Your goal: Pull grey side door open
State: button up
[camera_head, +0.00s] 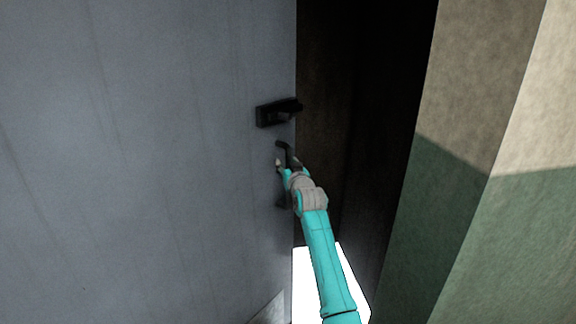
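The grey side door (150,160) fills the left half of the view. It stands ajar, with a dark gap between its right edge and the wall. A black handle (270,114) sits on the door near that edge. My gripper (280,154) is just below the handle, close to the door's edge. Its fingers look spread apart, with nothing visible between them. It appears apart from the handle. Whether a finger touches the door face cannot be told.
The doorway (370,120) is dark inside, with a bright white patch (325,275) low in the gap. A wall (460,190), beige above and green below, stands to the right of the opening.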

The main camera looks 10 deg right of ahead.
jog(key=shift+s, duration=0.15)
jog(key=s, duration=1.1)
jog(key=shift+s, duration=0.35)
jog(key=s+f, duration=1.4)
jog(key=f, duration=0.3)
jog(key=s+a+f+g, duration=0.1)
jog(key=s+f, duration=0.4)
jog(key=s, duration=0.4)
jog(key=s+a+f, duration=0.1)
jog(key=s+f, duration=0.4)
jog(key=s, duration=0.4)
jog(key=s+f+g, duration=0.1)
jog(key=s+f, duration=0.2)
jog(key=s, duration=0.9)
jog(key=s+r, duration=0.4)
jog(key=s, duration=0.8)
jog(key=s+r+g, duration=0.1)
jog(key=s+r, duration=0.3)
jog(key=s, duration=0.8)
jog(key=shift+s+a+r, duration=0.25)
jog(key=shift+r, duration=0.15)
